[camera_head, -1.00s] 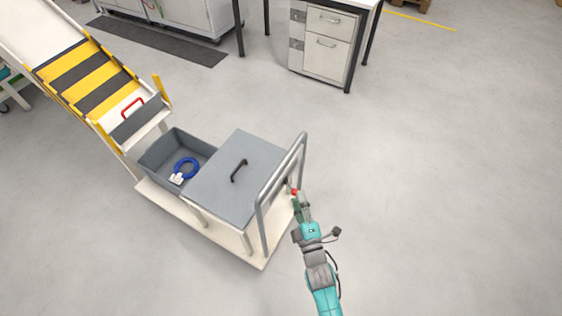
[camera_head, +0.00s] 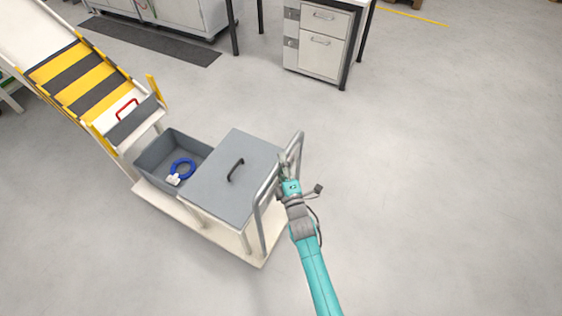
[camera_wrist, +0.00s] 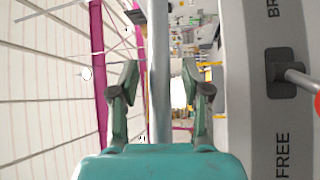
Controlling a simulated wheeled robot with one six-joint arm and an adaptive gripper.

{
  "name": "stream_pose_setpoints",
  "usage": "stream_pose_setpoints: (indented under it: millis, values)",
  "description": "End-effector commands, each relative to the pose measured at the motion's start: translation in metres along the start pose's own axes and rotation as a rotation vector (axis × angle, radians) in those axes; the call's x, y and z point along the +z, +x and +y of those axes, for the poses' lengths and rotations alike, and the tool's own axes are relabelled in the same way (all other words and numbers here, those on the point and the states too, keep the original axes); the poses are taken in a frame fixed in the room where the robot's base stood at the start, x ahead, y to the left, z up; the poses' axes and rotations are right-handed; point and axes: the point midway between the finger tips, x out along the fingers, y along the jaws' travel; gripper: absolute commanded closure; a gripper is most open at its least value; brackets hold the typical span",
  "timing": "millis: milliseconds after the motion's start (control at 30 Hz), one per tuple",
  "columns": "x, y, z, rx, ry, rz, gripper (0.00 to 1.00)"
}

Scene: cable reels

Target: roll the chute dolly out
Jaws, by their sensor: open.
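The chute dolly has a cream deck (camera_head: 190,214) low on the floor, with a grey push handle (camera_head: 267,184) at its right end. It stands at the foot of the chute (camera_head: 75,72). My gripper (camera_head: 284,160) is at the handle's upper part. In the wrist view my gripper (camera_wrist: 160,76) is open, with a grey bar of the handle (camera_wrist: 159,40) between its fingers. A panel (camera_wrist: 255,85) marked FREE, with a second word cut off, is at the right. Its lever (camera_wrist: 297,77) has a red knob (camera_wrist: 317,103) at the picture's edge.
A grey bin (camera_head: 150,155) holding a blue ring (camera_head: 183,167) and a grey lidded stand (camera_head: 215,190) with a black handle are on the dolly. A drawer unit (camera_head: 318,50) stands at the back. The floor to the right is clear.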

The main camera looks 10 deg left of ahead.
Motion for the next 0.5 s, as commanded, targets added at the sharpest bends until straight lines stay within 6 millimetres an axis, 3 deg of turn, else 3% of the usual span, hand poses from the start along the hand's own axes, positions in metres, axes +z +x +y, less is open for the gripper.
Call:
stream_pose_setpoints:
  millis: [400,500]
  values:
    - [0.0001,0.0065,0.0000,0.000,0.000,0.000,0.53]
    - [0.0001,0.0064,0.0000,0.000,0.001,0.000,0.78]
